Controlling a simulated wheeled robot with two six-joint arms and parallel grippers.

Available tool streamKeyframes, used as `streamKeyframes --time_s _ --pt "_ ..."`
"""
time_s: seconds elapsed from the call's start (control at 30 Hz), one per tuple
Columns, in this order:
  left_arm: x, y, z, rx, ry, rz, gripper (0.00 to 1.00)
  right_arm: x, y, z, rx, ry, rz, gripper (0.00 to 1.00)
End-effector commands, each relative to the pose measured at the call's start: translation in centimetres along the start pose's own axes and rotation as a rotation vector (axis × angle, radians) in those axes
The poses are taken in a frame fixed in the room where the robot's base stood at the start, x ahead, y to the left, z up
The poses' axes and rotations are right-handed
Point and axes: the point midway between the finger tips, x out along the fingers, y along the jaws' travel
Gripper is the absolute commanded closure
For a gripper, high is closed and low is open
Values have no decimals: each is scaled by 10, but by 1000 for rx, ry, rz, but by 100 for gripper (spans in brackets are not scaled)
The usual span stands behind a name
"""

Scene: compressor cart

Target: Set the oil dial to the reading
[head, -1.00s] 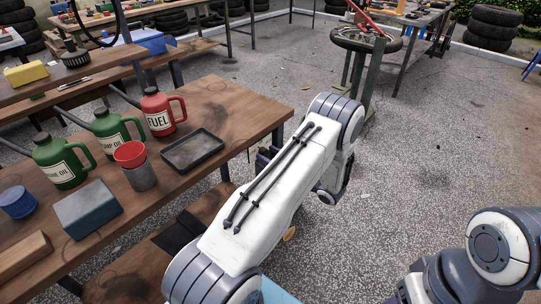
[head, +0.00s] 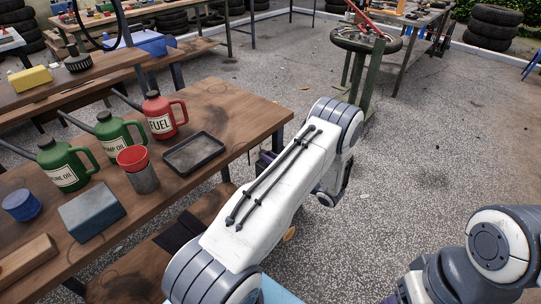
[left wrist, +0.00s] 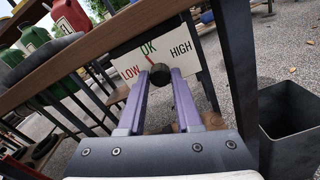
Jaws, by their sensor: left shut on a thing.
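The oil dial is a white panel (left wrist: 193,62) marked LOW, OK and HIGH, mounted under the bench edge in the left wrist view. Its dark round knob (left wrist: 160,74) sits at the panel's lower middle. A thin red pointer (left wrist: 150,59) runs up and slightly left from the knob, its tip just under OK. My left gripper (left wrist: 161,82) has its purple fingers shut on the knob, one on each side. In the head view, my left arm hides the dial and most of this gripper. My right gripper is out of view; only part of that arm shows at lower right.
A dark bin (left wrist: 290,130) stands right of the dial. Open floor lies right of my left arm.

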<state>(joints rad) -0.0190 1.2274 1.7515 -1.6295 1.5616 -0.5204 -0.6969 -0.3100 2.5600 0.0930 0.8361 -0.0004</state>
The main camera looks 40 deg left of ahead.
Motion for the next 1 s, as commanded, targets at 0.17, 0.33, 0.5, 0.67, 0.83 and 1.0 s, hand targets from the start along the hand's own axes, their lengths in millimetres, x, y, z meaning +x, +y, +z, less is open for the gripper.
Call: streamKeyframes --time_s 0.17,0.33,0.5,0.67,0.83,1.0 --pt "0 0 1 109 1 -1 100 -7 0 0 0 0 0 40" --pt "0 0 0 183 1 -1 100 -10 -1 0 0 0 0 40" --pt "0 0 0 222 1 -1 100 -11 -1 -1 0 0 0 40" --pt "0 -1 -1 232 1 -1 100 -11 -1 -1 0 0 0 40" --pt "-1 -1 -1 232 1 -1 100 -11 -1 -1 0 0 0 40" --pt "-1 -1 -1 232 1 -1 44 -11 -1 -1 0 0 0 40"
